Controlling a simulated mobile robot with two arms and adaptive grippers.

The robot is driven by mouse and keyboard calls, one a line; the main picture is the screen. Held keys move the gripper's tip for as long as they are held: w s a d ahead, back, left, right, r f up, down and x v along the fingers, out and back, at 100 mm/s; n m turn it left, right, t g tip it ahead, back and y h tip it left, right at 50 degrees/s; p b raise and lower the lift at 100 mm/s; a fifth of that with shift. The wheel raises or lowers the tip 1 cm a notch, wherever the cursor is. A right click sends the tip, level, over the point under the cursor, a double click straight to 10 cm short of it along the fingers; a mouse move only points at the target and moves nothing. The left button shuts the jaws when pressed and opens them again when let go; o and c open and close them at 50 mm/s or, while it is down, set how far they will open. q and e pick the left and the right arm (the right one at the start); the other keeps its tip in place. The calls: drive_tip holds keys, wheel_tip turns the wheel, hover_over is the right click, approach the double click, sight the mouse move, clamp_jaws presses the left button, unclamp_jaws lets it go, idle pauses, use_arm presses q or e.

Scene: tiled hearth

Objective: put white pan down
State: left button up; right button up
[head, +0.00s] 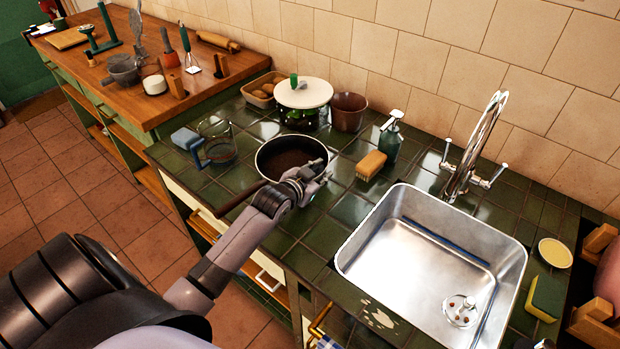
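The white pan (262,166) has a pale rim and a dark brown inside. It appears to rest level on the green tiled counter, left of the sink. A brown handle (235,200) extends from it towards the lower left, partly behind my arm. My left gripper (318,184) is at the pan's front right rim and covers part of it. Its fingers are small and overlap the rim, so I cannot tell whether they grip it. My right gripper is not in view.
A steel sink (350,262) with a tall tap (478,145) lies to the right. A brush (371,165) and soap bottle (390,140) stand between. Behind the pan are a brown pot (348,112) and a white round board (303,94). A glass jug (215,150) is left.

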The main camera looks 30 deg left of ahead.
use_arm(q)
drive_tip(key=v, duration=1.1)
drive_tip(key=shift+s, duration=0.15)
